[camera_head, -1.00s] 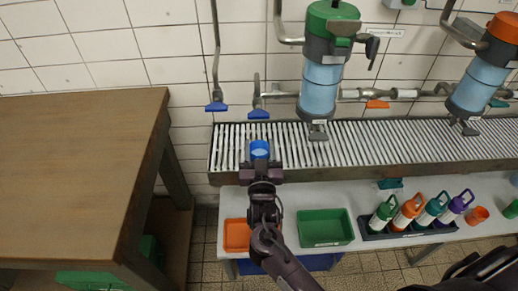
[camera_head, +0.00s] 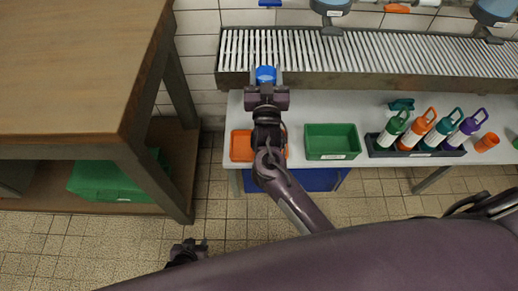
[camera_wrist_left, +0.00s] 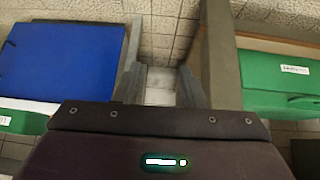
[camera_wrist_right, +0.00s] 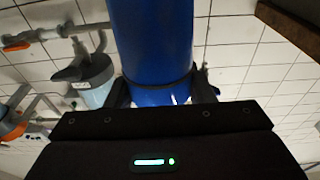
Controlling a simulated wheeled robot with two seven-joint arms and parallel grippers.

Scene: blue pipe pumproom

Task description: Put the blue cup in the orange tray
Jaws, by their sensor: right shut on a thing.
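The blue cup (camera_head: 265,74) is held by my right gripper (camera_head: 266,82), in front of the roller conveyor's near edge. In the right wrist view the cup (camera_wrist_right: 152,45) fills the space between the two fingers, which are shut on it. The orange tray (camera_head: 240,148) lies on the white table, nearer to me than the cup; my right arm covers its right part. My left gripper (camera_head: 188,246) is low over the tiled floor, left of the table. In the left wrist view its fingers (camera_wrist_left: 160,88) are apart with nothing between them.
A green tray (camera_head: 332,141) stands right of the orange tray. A rack (camera_head: 415,152) of several bottles and an orange cup (camera_head: 487,142) are further right. The roller conveyor (camera_head: 380,50) runs behind. A wooden table (camera_head: 75,65) stands at the left, with a green crate (camera_head: 110,180) below.

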